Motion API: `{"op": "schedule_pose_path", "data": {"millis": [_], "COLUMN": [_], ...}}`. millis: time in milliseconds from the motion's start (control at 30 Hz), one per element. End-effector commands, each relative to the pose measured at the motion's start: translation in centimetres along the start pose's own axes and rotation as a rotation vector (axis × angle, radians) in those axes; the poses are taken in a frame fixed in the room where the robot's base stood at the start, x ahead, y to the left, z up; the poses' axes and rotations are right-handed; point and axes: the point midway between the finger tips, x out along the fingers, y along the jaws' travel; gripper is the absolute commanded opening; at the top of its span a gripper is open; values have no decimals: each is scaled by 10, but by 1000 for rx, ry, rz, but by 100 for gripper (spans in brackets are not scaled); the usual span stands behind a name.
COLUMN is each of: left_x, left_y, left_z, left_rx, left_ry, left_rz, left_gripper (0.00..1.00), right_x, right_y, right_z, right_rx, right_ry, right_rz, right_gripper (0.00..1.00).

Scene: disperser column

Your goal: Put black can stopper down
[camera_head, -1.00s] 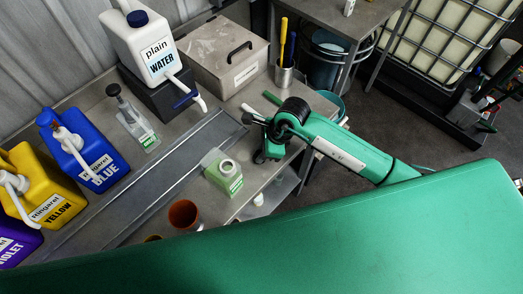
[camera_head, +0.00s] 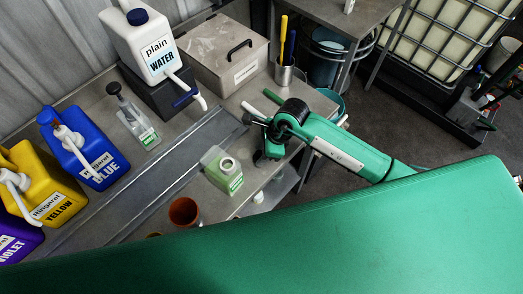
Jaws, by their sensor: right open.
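My right arm comes in from the right. Its gripper (camera_head: 262,153) is over the right edge of the workbench (camera_head: 100,215), tilted down, with its jaws open. A pale green can (camera_head: 222,171) with a green label and an uncapped round mouth stands on the bench just left of the gripper. I cannot clearly make out a black can stopper. A small dark shape shows at the gripper's tip, but I cannot tell whether it is the stopper or part of the gripper. My left gripper is not in view.
Blue (camera_head: 78,155) and yellow (camera_head: 42,190) jugs, a clear pump bottle (camera_head: 137,125) and a white water jug (camera_head: 140,45) stand left and behind. A grey metal box (camera_head: 222,55) and a tool cup (camera_head: 284,72) are at the back. A brown cup (camera_head: 184,211) stands in front.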

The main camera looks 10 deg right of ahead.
Motion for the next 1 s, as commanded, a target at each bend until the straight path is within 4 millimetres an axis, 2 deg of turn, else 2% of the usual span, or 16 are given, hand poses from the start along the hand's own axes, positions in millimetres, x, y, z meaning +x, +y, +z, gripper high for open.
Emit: {"op": "schedule_pose_path", "data": {"millis": [167, 400, 533, 733, 1000], "left_x": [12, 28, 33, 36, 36], "left_y": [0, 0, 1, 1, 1], "left_z": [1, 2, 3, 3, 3], "left_rx": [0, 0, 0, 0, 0], "left_ry": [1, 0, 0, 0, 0], "left_rz": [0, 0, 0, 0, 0], "left_gripper": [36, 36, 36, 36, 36], "right_x": [-29, -82, -103, -119, -121], "right_y": [-1, -2, -1, 0, 0], "right_z": [-2, -1, 0, 0, 0], "right_rx": [-3, -3, -2, -1, 0], "right_ry": [0, 0, -1, 0, 0], "right_rz": [-5, -6, -4, -2, 0], "right_gripper": [42, 42, 42, 42, 42]}}
